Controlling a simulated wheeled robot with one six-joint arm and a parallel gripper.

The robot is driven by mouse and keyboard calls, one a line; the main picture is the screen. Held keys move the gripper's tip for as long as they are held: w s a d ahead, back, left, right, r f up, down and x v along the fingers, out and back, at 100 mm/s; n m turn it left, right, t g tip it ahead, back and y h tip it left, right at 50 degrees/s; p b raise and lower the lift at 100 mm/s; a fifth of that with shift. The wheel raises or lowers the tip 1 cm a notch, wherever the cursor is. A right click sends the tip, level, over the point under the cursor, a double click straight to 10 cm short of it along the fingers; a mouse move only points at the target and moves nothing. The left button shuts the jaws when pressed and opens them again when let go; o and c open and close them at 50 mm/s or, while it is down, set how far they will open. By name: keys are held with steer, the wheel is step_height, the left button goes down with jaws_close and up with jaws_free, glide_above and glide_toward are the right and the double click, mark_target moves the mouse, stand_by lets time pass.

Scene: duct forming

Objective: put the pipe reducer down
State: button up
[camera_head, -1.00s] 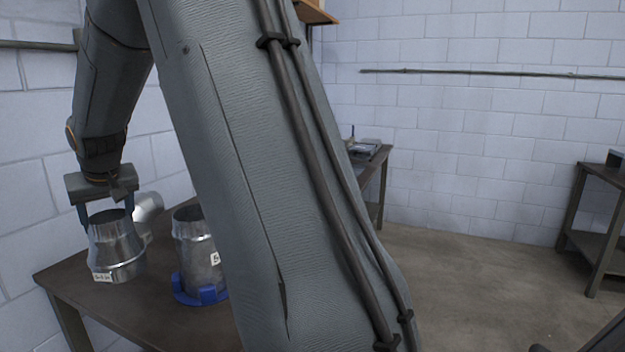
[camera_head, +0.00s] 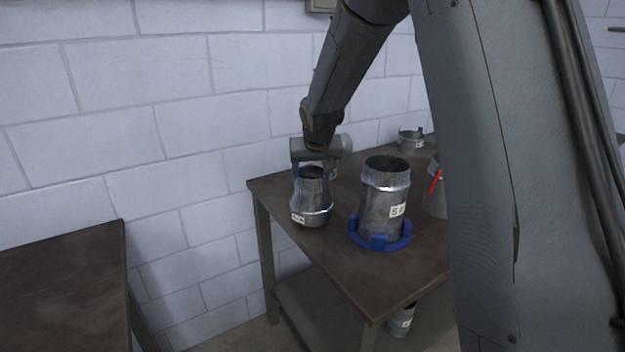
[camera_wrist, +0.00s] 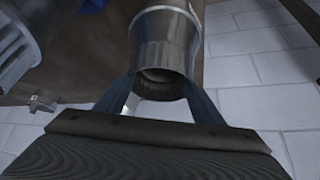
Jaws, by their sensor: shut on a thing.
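The pipe reducer (camera_head: 312,203) is a short shiny metal piece with a narrow top, a wider base and a small white label. My gripper (camera_head: 311,172) is shut on its upper rim from above. The reducer is upright near the left end of the brown table (camera_head: 345,275); I cannot tell whether its base touches the top. In the wrist view the reducer (camera_wrist: 165,42) sits between the two blue-grey fingers of my gripper (camera_wrist: 162,88).
Right of the reducer, a larger labelled metal duct (camera_head: 385,200) stands in a blue ring holder (camera_head: 378,238). Several other metal pieces stand further back, including a small collar (camera_head: 411,141). A second brown table (camera_head: 65,280) at the left is bare where visible. A block wall closes the back.

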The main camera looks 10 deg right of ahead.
steer(key=shift+f, duration=1.2)
steer(key=o, duration=2.1)
steer(key=b+v, duration=0.2)
steer(key=v, duration=1)
steer(key=s+f+g, duration=0.2)
steer(key=s+f, duration=0.3)
steer(key=s, duration=0.4)
steer(key=s+f+g, duration=0.2)
steer(key=s+f, duration=0.4)
steer(key=s, duration=0.4)
steer(key=s+f+n+g, duration=0.1)
steer(key=s+f, duration=0.4)
steer(key=s, duration=0.5)
steer(key=shift+s+d+f+g+y, duration=0.15)
steer(key=shift+d+f+g+y, duration=0.15)
steer(key=shift+f+g, duration=0.15)
